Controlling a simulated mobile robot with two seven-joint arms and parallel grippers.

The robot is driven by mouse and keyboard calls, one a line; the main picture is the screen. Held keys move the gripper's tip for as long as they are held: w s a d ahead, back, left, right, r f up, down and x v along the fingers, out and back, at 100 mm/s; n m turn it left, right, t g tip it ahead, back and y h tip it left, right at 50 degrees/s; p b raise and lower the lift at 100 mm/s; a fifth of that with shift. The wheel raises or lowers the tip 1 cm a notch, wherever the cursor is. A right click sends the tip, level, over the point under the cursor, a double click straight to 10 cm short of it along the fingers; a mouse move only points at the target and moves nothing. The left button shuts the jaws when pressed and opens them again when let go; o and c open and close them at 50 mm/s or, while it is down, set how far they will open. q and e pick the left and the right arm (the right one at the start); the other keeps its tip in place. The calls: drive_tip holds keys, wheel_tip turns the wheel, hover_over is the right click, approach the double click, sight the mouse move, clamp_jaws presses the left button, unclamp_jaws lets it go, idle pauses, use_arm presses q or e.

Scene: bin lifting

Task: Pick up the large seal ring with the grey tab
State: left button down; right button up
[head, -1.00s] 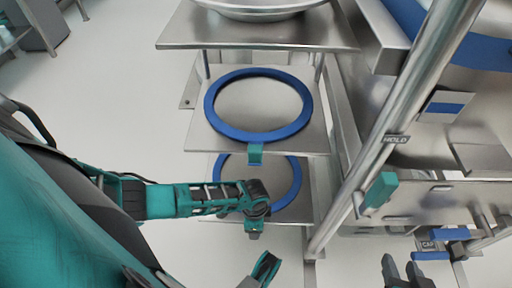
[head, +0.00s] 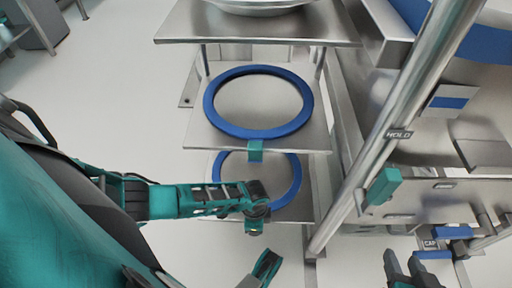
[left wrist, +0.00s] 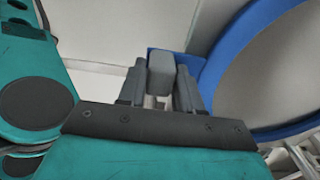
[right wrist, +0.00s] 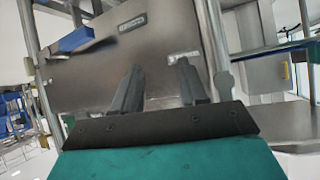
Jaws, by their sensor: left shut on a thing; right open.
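A blue seal ring (head: 297,178) lies on the lower shelf, partly hidden by my left arm and the shelf above. It shows large in the left wrist view (left wrist: 228,55), with a grey tab (left wrist: 161,72) at its side. My left gripper (left wrist: 160,80) is shut on that tab, one finger on each side. In the head view the left fingers and grey tab are hidden. Another blue ring (head: 209,106) with a teal tab (head: 255,151) lies on the shelf above. My right gripper (head: 403,266) is open and empty at the lower right; it also shows in the right wrist view (right wrist: 157,80).
A metal bowl (head: 262,8) stands on the top shelf (head: 180,30). A steel post (head: 378,140) marked HOLD and a teal block (head: 383,186) stand right of the shelves. A blue handle (head: 450,232) by a CAP label is near my right gripper.

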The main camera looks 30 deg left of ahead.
use_arm(q)
drive_tip(key=shift+r, duration=0.1)
use_arm(e)
drive_tip(key=shift+s+f, duration=0.1)
drive_tip(key=shift+s, duration=0.1)
use_arm(q)
wheel_tip(320, 180, up, 20)
drive_tip(key=p, duration=1)
use_arm(e)
wheel_tip(320, 180, up, 7)
drive_tip(key=d, duration=0.1)
drive_tip(key=shift+s+d+h, duration=0.2)
drive_tip(key=shift+s+h, duration=0.05)
drive_tip(key=shift+h, duration=0.05)
use_arm(q)
wheel_tip(320, 180, up, 4)
drive_tip(key=p, duration=0.5)
use_arm(e)
wheel_tip(320, 180, up, 6)
drive_tip(key=shift+f, duration=0.35)
idle(0.4)
